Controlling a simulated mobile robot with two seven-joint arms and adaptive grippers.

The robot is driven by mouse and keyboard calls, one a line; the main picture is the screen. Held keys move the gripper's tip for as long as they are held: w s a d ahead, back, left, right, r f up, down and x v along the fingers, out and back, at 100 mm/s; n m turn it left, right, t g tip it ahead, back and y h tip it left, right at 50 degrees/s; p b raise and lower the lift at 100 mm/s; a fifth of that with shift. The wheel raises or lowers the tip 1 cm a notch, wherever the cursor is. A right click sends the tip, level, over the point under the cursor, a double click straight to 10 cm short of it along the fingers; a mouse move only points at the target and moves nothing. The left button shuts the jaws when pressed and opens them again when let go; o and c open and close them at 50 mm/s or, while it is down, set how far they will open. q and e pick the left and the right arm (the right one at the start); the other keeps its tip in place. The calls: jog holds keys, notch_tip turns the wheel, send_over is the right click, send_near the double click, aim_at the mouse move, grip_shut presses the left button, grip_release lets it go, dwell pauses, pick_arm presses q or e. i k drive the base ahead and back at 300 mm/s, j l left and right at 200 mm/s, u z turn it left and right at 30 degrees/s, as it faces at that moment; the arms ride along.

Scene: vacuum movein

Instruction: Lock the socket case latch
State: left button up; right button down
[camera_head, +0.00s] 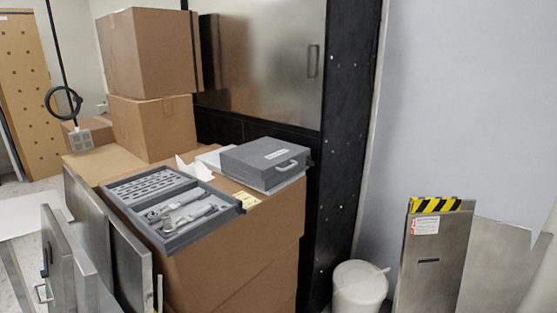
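A dark grey closed case (258,151) with a carry handle (287,164) and a small white label sits on the right rear of a large cardboard box. In front and to its left lies a flat grey open tool tray (200,236) with rows of slots and several silver wrench-like tools. A small dark part (247,200) sticks out at the tray's right end; I cannot tell whether it is a latch. The latch state of the closed case is too small to tell. Neither of my grippers is in view.
The large cardboard box (220,270) serves as the work surface. More boxes (150,50) are stacked behind it. Metal panels (88,240) stand at the left, close to the tray. A white bin (358,290) and a striped-top panel (430,260) stand at the right.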

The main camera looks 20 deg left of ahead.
aim_at(309, 162)
jog(key=i+l+u, duration=0.1)
jog(key=i+l, duration=0.2)
jog(key=i+l+u, duration=0.1)
jog(key=i+l, duration=0.2)
jog(key=i+l+u, duration=0.1)
jog(key=i+l, duration=0.2)
jog(key=l, duration=0.15)
jog(key=i+l, duration=0.3)
jog(key=i+l+u, duration=0.15)
jog(key=i+l, duration=0.15)
jog(key=l, duration=0.15)
jog(key=i+l+u, duration=0.1)
jog(key=i+l, duration=0.15)
jog(key=l, duration=0.2)
jog(key=i+l+u, duration=0.1)
jog(key=i+l, duration=0.15)
jog(key=l, duration=0.2)
